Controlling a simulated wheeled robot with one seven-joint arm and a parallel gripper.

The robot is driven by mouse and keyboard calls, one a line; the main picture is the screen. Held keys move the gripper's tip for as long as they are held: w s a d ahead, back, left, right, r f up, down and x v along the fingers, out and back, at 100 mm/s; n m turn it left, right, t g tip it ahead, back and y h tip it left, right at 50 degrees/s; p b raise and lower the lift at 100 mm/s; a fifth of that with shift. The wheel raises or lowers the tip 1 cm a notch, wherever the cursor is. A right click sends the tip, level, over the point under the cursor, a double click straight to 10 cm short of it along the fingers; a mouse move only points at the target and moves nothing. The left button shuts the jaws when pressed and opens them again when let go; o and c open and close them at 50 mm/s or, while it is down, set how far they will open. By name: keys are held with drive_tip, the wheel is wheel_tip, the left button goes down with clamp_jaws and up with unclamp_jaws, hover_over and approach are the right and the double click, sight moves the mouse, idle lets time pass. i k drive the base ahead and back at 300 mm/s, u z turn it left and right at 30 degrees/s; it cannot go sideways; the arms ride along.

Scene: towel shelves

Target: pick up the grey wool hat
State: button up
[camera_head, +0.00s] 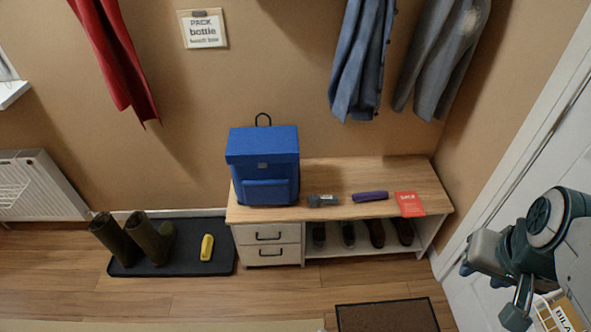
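A small dark grey item (323,200) lies on the wooden bench top near its front edge, just right of the blue backpack. It may be the grey wool hat, but it is too small to be sure. My gripper (493,288) is at the right edge, in front of the white door and well right of the bench. It is apart from the grey item. Its fingers are hard to make out, and nothing shows clearly between them.
The bench (330,170) also holds the blue backpack (264,165), a purple case (370,196) and a red card (409,204). Shoes stand beneath. Boots (150,238) and a yellow item (207,247) are on a black tray at left. The floor before the bench has a brown mat (387,316).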

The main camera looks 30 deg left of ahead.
sight(314, 201)
drive_tip(key=u, duration=1)
drive_tip(key=i, duration=1.4)
drive_tip(key=u, duration=0.5)
